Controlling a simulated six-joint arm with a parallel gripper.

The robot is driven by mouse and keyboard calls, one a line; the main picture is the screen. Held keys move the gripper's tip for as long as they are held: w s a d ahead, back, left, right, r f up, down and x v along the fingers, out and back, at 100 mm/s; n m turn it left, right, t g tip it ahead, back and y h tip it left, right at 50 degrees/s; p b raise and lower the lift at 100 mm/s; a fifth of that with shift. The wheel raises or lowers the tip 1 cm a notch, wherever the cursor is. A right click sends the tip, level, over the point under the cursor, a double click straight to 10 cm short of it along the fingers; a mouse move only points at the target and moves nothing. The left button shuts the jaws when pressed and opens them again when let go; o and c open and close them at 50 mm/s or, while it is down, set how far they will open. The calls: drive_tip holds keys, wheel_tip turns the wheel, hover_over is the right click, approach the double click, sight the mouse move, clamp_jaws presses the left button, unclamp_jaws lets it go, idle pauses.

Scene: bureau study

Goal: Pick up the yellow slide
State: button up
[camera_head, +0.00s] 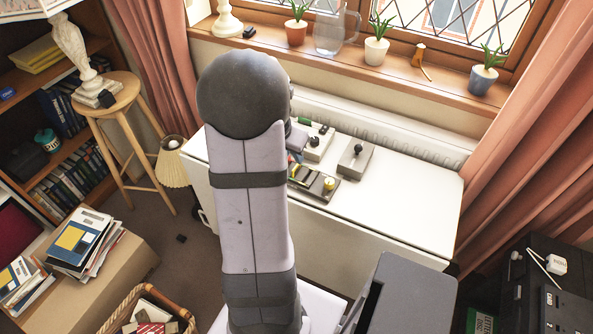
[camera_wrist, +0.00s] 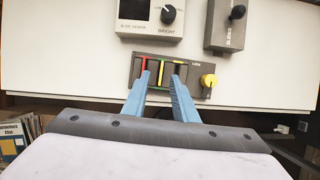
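A dark slider panel (camera_wrist: 194,72) lies on the white table top in the wrist view, with narrow green, red and yellow coloured parts. A thin yellow piece (camera_wrist: 152,62) shows at the panel's upper middle; its full shape is too small to tell. A round yellow knob (camera_wrist: 208,80) stands at the panel's right end by the word LOCK. My gripper (camera_wrist: 160,74) has two blue fingers spread apart over the panel, with nothing visible held between them.
A light box with a black dial (camera_wrist: 150,18) and a grey joystick box (camera_wrist: 227,25) stand just behind the panel. The white table (camera_head: 400,200) is clear to the right. A windowsill with plant pots (camera_head: 376,50) runs behind it.

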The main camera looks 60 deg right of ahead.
sight(297, 165)
drive_tip(key=shift+a+b+x, duration=0.2)
drive_tip(key=shift+b+x, duration=0.05)
drive_tip(key=shift+x, duration=0.8)
drive_tip(key=shift+a+b+x, duration=0.15)
drive_tip(key=shift+b+x, duration=0.05)
drive_tip(key=shift+x, duration=1.65)
drive_tip(key=shift+s, duration=0.1)
clamp_jaws()
